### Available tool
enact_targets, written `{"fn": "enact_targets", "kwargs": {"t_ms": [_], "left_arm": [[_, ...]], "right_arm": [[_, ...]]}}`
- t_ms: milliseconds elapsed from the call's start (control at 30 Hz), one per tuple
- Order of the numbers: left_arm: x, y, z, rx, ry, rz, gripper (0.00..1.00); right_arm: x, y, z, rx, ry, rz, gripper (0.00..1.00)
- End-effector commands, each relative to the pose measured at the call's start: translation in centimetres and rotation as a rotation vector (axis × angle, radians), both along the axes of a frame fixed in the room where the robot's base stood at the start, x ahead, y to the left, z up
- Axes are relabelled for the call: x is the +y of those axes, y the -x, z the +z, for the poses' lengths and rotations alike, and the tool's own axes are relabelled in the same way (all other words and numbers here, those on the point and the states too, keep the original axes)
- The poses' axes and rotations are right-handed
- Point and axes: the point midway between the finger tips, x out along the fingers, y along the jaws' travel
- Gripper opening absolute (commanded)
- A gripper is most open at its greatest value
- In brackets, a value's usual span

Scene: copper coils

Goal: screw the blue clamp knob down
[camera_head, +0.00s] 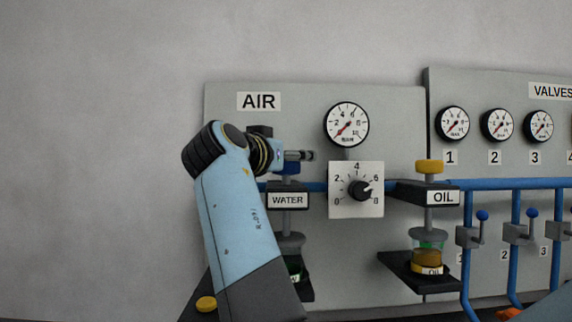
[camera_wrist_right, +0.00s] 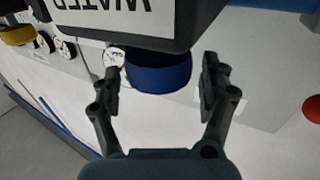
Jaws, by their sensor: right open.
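The blue clamp knob (camera_wrist_right: 158,74) sits on the dark WATER clamp arm (camera_wrist_right: 150,28), which appears upside down in the right wrist view. In the head view the knob (camera_head: 290,168) is small and partly covered by my right gripper (camera_head: 306,155). In the wrist view my right gripper (camera_wrist_right: 164,80) is open, with one finger on each side of the knob and a visible gap to both. The WATER label (camera_head: 287,200) shows below the gripper in the head view. A green jar (camera_head: 295,268) below it is mostly hidden by my arm. My left gripper is not in view.
To the right are a dial panel (camera_head: 343,207) and the OIL station with a yellow knob (camera_head: 429,166) and a jar (camera_head: 428,256). Blue pipes and valve levers (camera_head: 482,216) stand farther right. A yellow round part (camera_head: 206,304) lies low at left.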

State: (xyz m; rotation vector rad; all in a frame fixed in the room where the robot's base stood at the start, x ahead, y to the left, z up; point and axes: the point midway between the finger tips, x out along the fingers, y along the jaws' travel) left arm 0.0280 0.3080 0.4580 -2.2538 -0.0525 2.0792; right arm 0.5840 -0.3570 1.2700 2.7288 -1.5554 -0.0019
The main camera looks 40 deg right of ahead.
Motion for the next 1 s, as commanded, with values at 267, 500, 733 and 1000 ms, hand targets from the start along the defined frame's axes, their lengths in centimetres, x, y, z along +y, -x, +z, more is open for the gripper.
{"fn": "enact_targets", "kwargs": {"t_ms": [267,500,733,1000], "left_arm": [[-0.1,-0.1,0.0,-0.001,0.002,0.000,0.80],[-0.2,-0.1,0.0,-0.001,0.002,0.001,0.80],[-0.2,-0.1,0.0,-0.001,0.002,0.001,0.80],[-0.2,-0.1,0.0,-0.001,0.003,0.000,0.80]], "right_arm": [[0.0,0.0,5.8,-0.005,-0.001,0.000,0.78],[0.0,0.0,8.3,-0.001,0.001,0.000,0.78],[0.0,0.0,8.5,0.001,0.001,0.000,0.78],[0.0,0.0,8.5,0.001,0.001,0.000,0.78]]}}
